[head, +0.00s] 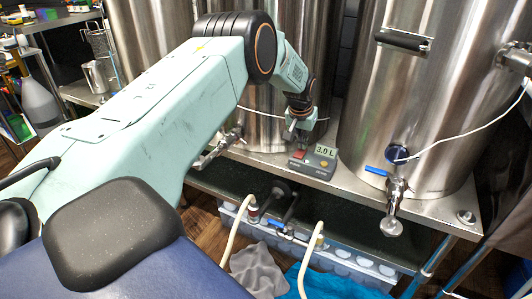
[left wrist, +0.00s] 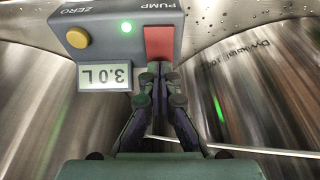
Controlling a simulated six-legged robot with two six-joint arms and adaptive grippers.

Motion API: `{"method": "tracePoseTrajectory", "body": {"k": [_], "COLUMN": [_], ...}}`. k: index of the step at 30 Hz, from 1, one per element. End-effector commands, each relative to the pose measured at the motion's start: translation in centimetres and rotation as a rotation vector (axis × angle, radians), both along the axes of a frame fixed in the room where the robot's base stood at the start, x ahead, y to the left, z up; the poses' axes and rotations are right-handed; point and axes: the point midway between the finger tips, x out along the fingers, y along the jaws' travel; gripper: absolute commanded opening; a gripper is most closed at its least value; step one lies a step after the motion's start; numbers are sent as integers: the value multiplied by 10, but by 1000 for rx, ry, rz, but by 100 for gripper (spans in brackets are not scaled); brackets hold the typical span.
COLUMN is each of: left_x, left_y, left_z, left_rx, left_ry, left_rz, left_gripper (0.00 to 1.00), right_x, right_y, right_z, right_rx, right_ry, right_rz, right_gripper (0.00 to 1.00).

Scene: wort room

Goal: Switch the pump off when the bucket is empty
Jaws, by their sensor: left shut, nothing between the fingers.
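The grey pump box (head: 310,168) stands on the steel shelf between two tanks. Its display (left wrist: 105,76) reads 3.0 L. In the head view the left gripper (head: 297,138) hangs just above the box. I cannot make out a bucket. My right gripper is out of view.
Steel tanks (head: 400,90) rise close to the box on both sides. A tap with a blue handle (head: 395,190) sticks out at the right. Pale hoses (head: 312,258) hang below the shelf (head: 435,212), in front of a clear crate (head: 355,270). Cloths (head: 258,272) lie below.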

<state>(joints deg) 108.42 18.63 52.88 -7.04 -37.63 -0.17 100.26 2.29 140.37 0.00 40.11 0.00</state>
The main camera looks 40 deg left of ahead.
Motion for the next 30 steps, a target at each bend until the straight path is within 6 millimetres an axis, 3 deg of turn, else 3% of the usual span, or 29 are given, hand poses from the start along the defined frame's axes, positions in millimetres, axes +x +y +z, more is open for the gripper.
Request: {"method": "tracePoseTrajectory", "body": {"k": [11,30], "left_x": [0,0], "left_y": [0,0], "left_z": [-4,50], "left_rx": [0,0], "left_ry": [1,1], "left_rz": [0,0], "left_gripper": [0,0], "right_x": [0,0], "right_y": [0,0], "right_z": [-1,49], "right_rx": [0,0], "right_ry": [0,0], "right_rz": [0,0], "right_gripper": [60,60]}}
